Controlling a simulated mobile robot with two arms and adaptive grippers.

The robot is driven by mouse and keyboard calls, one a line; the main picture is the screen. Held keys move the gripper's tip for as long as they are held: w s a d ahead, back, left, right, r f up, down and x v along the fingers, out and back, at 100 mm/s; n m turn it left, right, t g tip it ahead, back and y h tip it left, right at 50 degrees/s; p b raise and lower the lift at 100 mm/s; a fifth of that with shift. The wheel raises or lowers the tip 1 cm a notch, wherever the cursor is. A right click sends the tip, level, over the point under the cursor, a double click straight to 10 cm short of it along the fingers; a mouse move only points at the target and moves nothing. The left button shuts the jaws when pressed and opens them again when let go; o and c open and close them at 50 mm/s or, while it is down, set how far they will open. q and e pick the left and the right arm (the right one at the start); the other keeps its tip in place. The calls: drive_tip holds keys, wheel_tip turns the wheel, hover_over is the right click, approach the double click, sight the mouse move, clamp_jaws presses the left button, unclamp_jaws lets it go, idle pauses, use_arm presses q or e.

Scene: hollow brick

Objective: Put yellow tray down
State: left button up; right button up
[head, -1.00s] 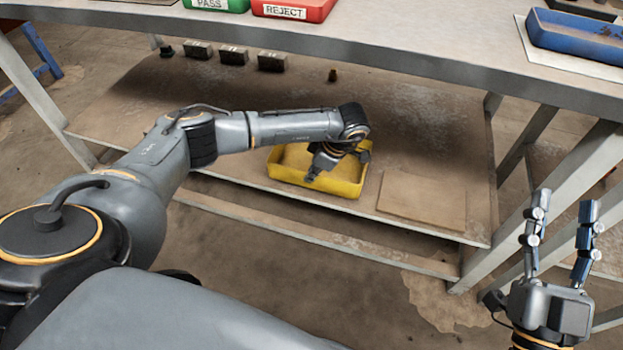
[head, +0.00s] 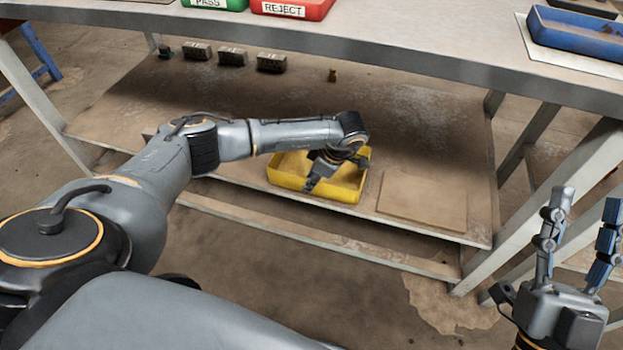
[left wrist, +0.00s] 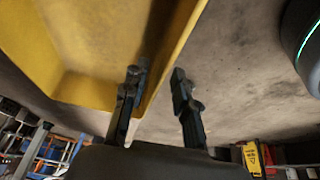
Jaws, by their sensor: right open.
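The yellow tray (head: 345,193) sits on the lower shelf (head: 420,130) under the workbench, near the shelf's front edge. My left gripper (head: 312,183) is at the tray's near side and hides part of its wall and inside. In the left wrist view the tray (left wrist: 80,45) fills the upper left. The two fingers of my left gripper (left wrist: 155,85) stand apart with a gap between them, the tray's wall edge running into that gap. My right gripper (head: 585,215) is open and empty at the lower right, away from the tray.
A flat brown board (head: 425,200) lies right of the tray. Several grey bricks (head: 232,56) stand at the shelf's back. The workbench top (head: 420,40) overhangs above, carrying a green PASS bin (head: 214,4), a red REJECT bin (head: 290,9) and a blue tray (head: 575,35). Table legs (head: 545,200) stand at right.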

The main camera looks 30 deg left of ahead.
use_arm(q)
drive_tip(key=shift+r, duration=0.1)
drive_tip(key=p+v, duration=0.2)
drive_tip(key=v, duration=0.3)
drive_tip(key=shift+r, duration=0.25)
drive_tip(key=p+v, duration=0.1)
drive_tip(key=v, duration=0.5)
drive_tip(key=shift+d+r, duration=0.15)
drive_tip(key=shift+r, duration=0.05)
use_arm(e)
drive_tip(key=w+f+g+h, duration=0.3)
drive_tip(key=f+g, duration=0.6)
drive_tip(key=f, duration=0.4)
drive_tip(key=shift+w+d, duration=0.4)
drive_tip(key=shift+w, duration=0.15)
drive_tip(key=shift+f, duration=0.1)
